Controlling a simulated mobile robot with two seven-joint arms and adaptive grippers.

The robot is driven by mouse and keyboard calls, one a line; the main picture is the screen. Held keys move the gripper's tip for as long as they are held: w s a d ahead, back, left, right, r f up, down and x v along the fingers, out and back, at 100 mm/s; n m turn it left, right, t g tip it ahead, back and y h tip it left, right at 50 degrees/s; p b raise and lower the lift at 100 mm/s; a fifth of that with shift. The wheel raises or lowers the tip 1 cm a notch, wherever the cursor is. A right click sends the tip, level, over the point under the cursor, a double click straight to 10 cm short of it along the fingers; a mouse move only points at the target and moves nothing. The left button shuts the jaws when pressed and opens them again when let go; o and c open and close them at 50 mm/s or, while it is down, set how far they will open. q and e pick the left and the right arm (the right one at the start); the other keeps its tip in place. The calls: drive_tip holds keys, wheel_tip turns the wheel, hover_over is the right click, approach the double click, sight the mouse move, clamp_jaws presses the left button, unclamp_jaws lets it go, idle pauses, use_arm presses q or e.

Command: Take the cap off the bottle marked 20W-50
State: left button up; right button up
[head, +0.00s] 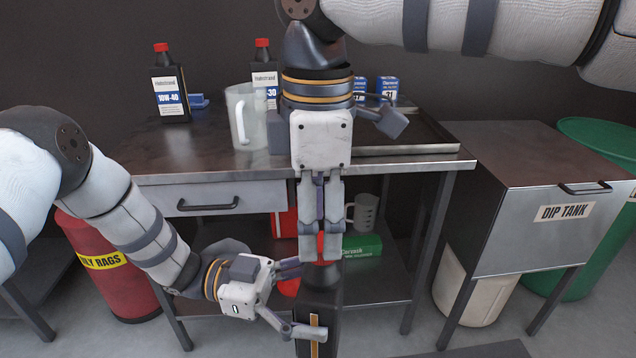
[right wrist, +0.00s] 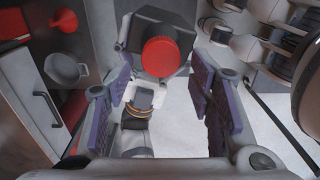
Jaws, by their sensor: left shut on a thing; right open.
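A black bottle (head: 320,300) with a red cap (head: 324,246) stands upright in front of the workbench. Its label mostly faces away or is covered, so its marking cannot be read. My left gripper (head: 298,300) is shut on the bottle's body from the left. My right gripper (head: 320,250) points straight down from above, its fingers open at the cap in the head view. In the right wrist view the red cap (right wrist: 162,57) lies between and beyond the open purple-padded fingers, with the black bottle (right wrist: 150,28) around it.
On the workbench (head: 190,155) stand a 10W-40 bottle (head: 170,90), another red-capped bottle (head: 263,62) with a label ending in 30, a clear jug (head: 242,115) and blue-and-white boxes (head: 387,88). A dip tank (head: 540,215) stands right; a red rag bin (head: 105,265) stands left.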

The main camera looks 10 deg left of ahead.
drive_tip(key=shift+f, duration=1.2)
clamp_jaws()
